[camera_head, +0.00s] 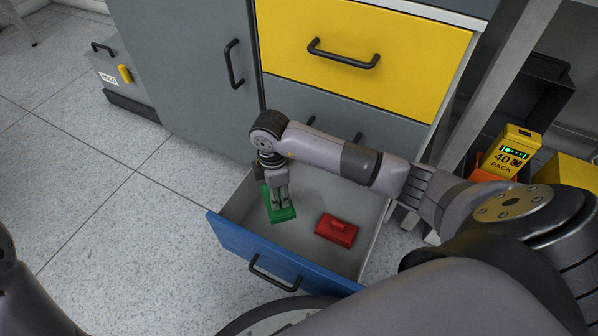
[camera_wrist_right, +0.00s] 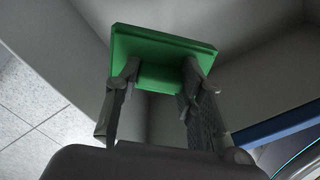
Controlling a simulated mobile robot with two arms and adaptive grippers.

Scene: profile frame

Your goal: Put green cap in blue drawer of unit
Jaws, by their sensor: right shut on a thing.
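The green cap (camera_head: 284,214) is held by my right gripper (camera_head: 279,201) over the left part of the open blue drawer (camera_head: 236,243). In the right wrist view, the fingers of the right gripper (camera_wrist_right: 161,76) are shut on the underside block of the green cap (camera_wrist_right: 162,42), and its flat plate faces away from the palm. The drawer's pale inner walls surround it there. I cannot tell whether the cap touches the drawer floor. The blue drawer is pulled out at the bottom of the grey unit (camera_head: 190,75). My left gripper is out of view.
A red cap-like block (camera_head: 336,229) lies in the blue drawer, right of the green cap. The yellow drawer (camera_head: 400,60) above is shut. A grey box (camera_head: 128,75) stands at the left, and a yellow pack (camera_head: 509,150) at the right. The tiled floor at left is clear.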

